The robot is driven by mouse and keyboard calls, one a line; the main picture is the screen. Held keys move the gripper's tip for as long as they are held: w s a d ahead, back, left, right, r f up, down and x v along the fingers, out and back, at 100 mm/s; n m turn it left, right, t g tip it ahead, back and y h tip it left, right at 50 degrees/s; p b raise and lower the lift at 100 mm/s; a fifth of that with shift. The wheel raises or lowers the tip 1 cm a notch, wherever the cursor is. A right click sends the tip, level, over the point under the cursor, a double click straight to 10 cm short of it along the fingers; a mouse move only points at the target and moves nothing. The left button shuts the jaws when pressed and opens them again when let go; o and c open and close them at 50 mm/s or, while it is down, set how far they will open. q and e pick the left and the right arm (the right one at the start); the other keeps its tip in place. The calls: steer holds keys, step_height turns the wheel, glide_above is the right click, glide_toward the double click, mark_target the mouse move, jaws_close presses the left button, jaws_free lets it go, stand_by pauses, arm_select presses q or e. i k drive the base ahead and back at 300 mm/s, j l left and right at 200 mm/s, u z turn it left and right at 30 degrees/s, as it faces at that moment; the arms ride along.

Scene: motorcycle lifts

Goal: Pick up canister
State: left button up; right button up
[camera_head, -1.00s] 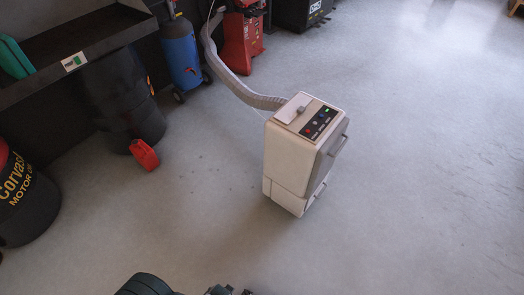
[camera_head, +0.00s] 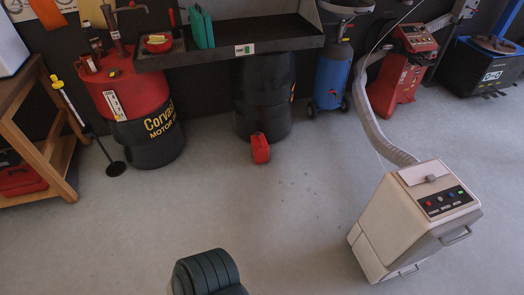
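A small red canister (camera_head: 260,148) stands on the floor in front of a black drum, under the long dark shelf tray. A green canister (camera_head: 201,28) stands on that tray, near its left part. A dark ribbed part of my own arm shows at the bottom edge, well short of the red canister. Neither of my grippers shows in the view, so whether they are open or shut is hidden.
A beige wheeled machine (camera_head: 415,220) with a hose stands at the right. A red and black drum (camera_head: 143,125), a wooden bench (camera_head: 40,140) and a thin black stand (camera_head: 115,168) are at the left. A blue tank (camera_head: 333,75) stands behind. The floor before the red canister is clear.

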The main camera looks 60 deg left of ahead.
mark_target(260, 148)
steer(key=i+j, duration=0.1)
steer(key=j, duration=0.4)
steer(key=i+j, duration=0.1)
steer(key=j, duration=0.4)
steer(key=i+j, duration=0.1)
steer(key=j, duration=0.4)
steer(key=i+j, duration=0.15)
steer(key=j, duration=0.3)
steer(key=i+j, duration=0.1)
steer(key=j, duration=0.4)
steer(key=i+j+u, duration=0.1)
steer(key=j, duration=0.4)
steer(key=i+j, duration=0.1)
steer(key=j, duration=0.4)
steer(key=i+j, duration=0.15)
steer(key=j, duration=0.35)
